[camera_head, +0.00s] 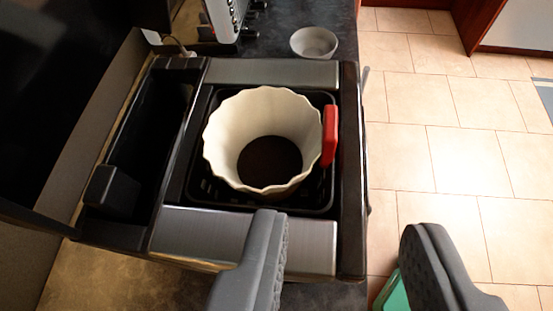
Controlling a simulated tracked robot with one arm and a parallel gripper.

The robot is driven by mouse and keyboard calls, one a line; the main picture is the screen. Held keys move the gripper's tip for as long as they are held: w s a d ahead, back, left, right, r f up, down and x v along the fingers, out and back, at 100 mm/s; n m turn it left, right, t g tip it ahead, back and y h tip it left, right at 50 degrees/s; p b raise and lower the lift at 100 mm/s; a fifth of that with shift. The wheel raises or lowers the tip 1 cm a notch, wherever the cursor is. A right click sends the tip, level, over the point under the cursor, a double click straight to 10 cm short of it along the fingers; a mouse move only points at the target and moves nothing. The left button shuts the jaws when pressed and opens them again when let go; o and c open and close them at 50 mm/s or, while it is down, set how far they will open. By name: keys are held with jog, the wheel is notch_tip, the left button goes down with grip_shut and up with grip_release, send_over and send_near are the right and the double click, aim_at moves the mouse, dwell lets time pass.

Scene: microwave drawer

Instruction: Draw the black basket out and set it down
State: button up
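The black basket (318,203) sits in the square opening of a black and steel appliance (240,236). A white fluted paper filter (225,150) stands in the basket, with dark brown contents (269,163) at its bottom. A red tab (329,136) stands at the right side of the basket, beside the filter. My gripper (344,224) is open, with two dark grey fingers far apart at the lower edge of the view. Nothing is between the fingertips, and they appear apart from the basket and the red tab.
A glass bowl (313,43) stands on the dark counter (283,30) behind the appliance. A silver device with knobs (228,20) is at the back left. An open dark compartment (150,140) lies left of the basket. Tiled floor (440,150) is at right, with a green object (393,293) low down.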

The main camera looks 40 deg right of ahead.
aim_at(331, 132)
jog(key=shift+p+x, duration=1.95)
jog(key=shift+x, duration=4)
jog(key=shift+s+f, duration=0.1)
grip_shut()
jog(key=shift+a, duration=0.1)
